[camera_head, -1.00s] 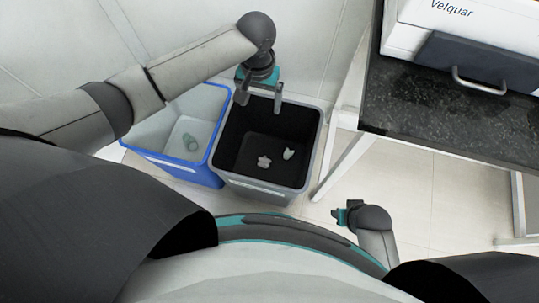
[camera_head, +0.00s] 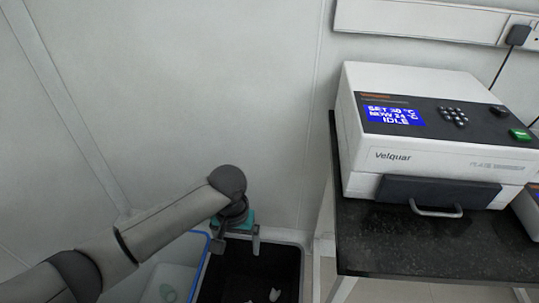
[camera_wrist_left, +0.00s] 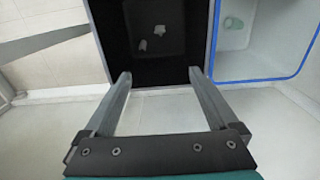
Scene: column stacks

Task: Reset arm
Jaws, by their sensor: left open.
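My left gripper (camera_head: 237,248) is open and empty above the back part of a black-lined bin (camera_head: 296,247) in the head view. In the left wrist view its two spread fingers (camera_wrist_left: 158,92) point at the near edge of the same bin (camera_wrist_left: 213,45), with nothing between them. My left arm reaches in from the left. My right gripper does not show in these views now.
Small white scraps (camera_wrist_left: 160,30) lie in the black bin. A blue-rimmed white bin (camera_wrist_left: 261,78) beside it holds a greenish piece (camera_wrist_left: 233,23). A dark table (camera_head: 420,245) at right carries a white Velquar machine (camera_head: 425,155). A wall stands behind.

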